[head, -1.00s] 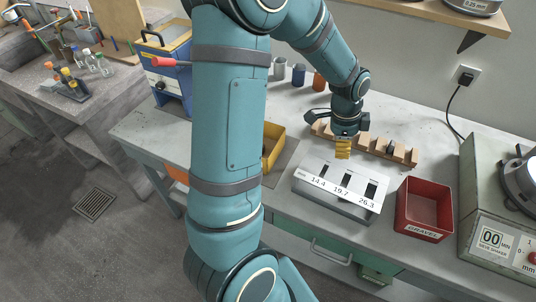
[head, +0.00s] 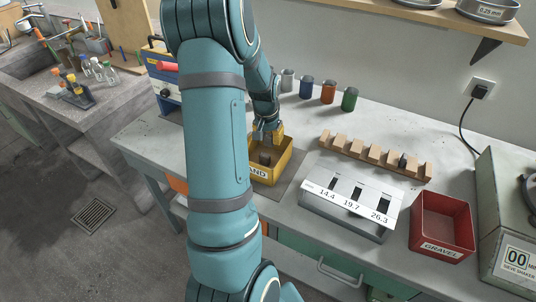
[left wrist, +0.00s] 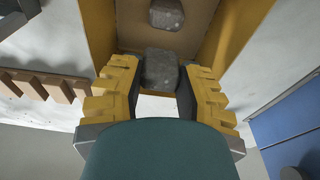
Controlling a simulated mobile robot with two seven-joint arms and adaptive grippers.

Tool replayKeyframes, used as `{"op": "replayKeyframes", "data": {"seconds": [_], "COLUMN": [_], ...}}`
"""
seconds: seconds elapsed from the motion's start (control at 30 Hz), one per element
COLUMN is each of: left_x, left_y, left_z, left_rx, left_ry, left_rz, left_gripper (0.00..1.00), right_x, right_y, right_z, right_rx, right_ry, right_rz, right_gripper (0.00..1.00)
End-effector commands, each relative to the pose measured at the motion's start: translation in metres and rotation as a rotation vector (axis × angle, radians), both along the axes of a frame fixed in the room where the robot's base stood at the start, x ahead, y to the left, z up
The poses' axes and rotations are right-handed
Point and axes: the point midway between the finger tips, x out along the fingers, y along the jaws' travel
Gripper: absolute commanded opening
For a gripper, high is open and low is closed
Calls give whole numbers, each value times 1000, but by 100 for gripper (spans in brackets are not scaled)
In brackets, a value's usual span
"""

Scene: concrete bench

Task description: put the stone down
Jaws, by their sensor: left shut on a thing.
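My left gripper (head: 268,134) is above the yellow bin (head: 284,160), whose visible label letters read "AND". In the left wrist view its yellow fingers (left wrist: 157,92) are shut on a dark grey stone (left wrist: 159,68). The held stone shows over the bin's opening, between the yellow walls (left wrist: 242,32). Another grey stone (left wrist: 167,15) lies on the bin's tan floor. In the head view a dark stone (head: 265,158) shows under the fingers; I cannot tell which of the two it is. My right gripper is not in view.
A grey gauge box (head: 345,211) marked 14.4, 19.7 and 26.3 stands right of the bin. A wooden notched rack (head: 375,157) is behind it, with a small dark piece in it. A red "GRAVEL" bin (head: 441,225) is further right. Several coloured jars (head: 328,92) stand behind.

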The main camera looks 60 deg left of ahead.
Motion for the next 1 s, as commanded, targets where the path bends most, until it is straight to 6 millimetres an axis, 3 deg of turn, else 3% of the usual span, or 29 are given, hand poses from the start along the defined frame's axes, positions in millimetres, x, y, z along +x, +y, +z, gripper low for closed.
{"op": "replayKeyframes", "data": {"seconds": [0.5, 0.9, 0.93, 1.0], "left_x": [0, 0, 0, 0], "left_y": [0, 0, 0, 0], "left_z": [-55, -60, -59, -59], "left_rx": [0, 1, 1, 1], "left_ry": [0, -1, -1, -1], "left_rz": [-2, -3, -3, -3], "left_gripper": [0, 0, 45, 60], "right_x": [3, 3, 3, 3], "right_y": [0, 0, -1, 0], "right_z": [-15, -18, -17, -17], "right_rx": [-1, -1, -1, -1], "right_ry": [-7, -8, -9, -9], "right_rz": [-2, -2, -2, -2], "right_gripper": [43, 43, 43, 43]}}
